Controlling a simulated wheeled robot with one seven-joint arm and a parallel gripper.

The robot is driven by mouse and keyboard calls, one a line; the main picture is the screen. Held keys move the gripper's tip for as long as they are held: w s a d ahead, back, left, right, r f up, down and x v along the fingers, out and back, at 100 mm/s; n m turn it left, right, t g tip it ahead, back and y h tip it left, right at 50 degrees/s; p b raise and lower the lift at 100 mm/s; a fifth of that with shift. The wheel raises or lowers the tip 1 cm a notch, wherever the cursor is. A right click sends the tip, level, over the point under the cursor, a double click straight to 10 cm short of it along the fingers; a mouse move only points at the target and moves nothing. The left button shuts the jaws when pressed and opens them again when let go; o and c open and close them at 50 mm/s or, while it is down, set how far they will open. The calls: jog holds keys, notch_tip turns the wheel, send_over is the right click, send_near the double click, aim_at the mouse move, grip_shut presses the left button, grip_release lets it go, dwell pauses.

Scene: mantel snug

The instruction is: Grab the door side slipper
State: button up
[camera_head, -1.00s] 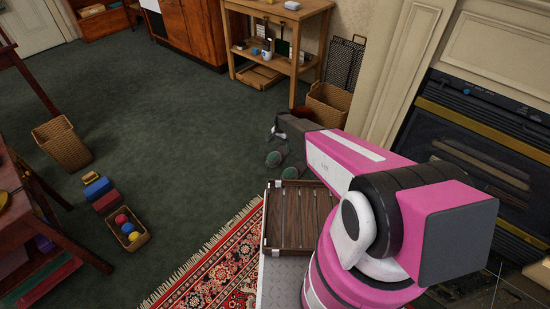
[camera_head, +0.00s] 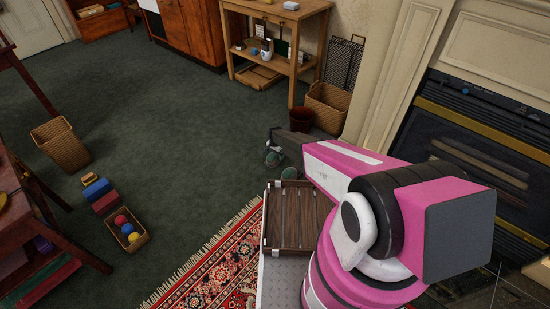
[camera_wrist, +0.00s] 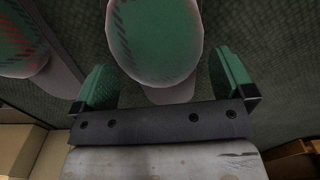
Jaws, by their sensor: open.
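Two green slippers with a plaid pattern lie on the carpet. In the head view one slipper (camera_head: 272,158) is nearer the door and the other (camera_head: 290,174) is closer to my base. In the wrist view one slipper (camera_wrist: 155,40) is centred between my fingers, with its rounded end towards the palm, and another slipper (camera_wrist: 18,45) shows at the left edge. I cannot tell which head-view slipper is the centred one. My gripper (camera_wrist: 165,84) is open, its green-tipped fingers on both sides of the slipper, not closed on it. In the head view my arm partly hides the area.
A dark red pot (camera_head: 301,119) and a wicker basket (camera_head: 328,108) stand just beyond my gripper. A fireplace (camera_head: 480,150) is at right. A wooden slatted tray (camera_head: 297,218) is on my base. Carpet (camera_head: 180,130) is open to the left; a ball box (camera_head: 127,232) lies there.

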notch_tip(320, 180, down, 3)
jog(key=shift+w+f, duration=0.1)
jog(key=shift+f, duration=0.05)
jog(key=c, duration=0.6)
jog(key=shift+c, duration=0.2)
